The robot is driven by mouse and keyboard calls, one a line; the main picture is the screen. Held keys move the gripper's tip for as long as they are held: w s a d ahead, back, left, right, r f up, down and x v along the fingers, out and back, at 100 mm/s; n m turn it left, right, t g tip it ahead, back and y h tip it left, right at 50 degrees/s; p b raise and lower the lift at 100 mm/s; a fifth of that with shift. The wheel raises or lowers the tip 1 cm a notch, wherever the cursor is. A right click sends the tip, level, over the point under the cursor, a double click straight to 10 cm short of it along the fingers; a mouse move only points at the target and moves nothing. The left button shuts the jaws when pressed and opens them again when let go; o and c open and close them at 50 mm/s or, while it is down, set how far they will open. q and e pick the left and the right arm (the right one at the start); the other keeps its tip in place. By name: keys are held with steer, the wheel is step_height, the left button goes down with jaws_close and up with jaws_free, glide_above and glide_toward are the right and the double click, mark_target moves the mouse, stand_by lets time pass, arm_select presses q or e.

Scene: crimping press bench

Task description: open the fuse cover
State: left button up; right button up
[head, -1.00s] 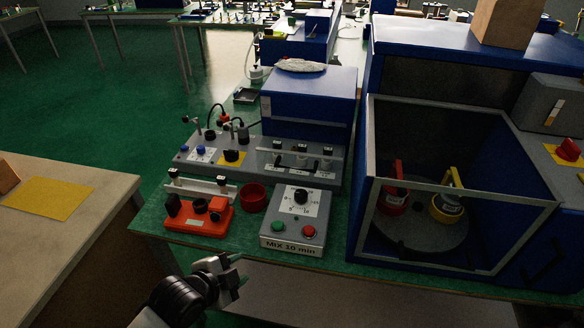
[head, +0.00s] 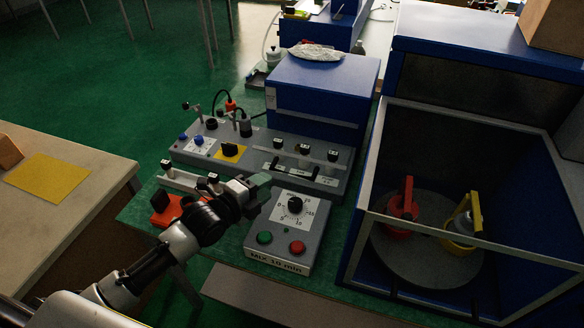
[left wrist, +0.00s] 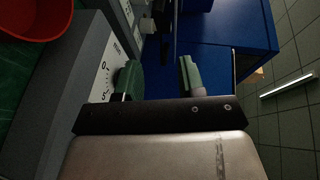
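No part is clearly readable as the fuse cover. The long grey control panel (head: 215,152) behind my left gripper carries blue knobs, a black switch on a yellow plate (head: 230,152) and a row of black-and-white fittings (head: 304,152) with dark handles; their labels are too small to read. My left gripper (head: 256,187) is in front of this panel, above the left edge of the grey timer box (head: 292,215). In the left wrist view its two greenish fingers (left wrist: 160,78) stand apart with nothing between them. My right gripper is not in view.
A blue cabinet (head: 322,95) stands behind the panel. At the right is a blue machine with a framed front (head: 425,237), holding red and yellow jars. An orange-red fixture (head: 168,214) is partly hidden by my arm. A red bowl (left wrist: 35,18) shows in the left wrist view.

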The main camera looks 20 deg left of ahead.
mark_target(285, 174)
arm_select(q)
steer(key=x, duration=0.3)
steer(key=shift+w+d+r, duration=0.1)
steer(key=x, duration=0.4)
steer(key=shift+w, duration=0.1)
steer(key=shift+w+d+f, duration=0.25)
steer(key=shift+w, duration=0.2)
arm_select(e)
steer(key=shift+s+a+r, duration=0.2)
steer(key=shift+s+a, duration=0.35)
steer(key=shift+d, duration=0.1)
arm_select(q)
jaws_close()
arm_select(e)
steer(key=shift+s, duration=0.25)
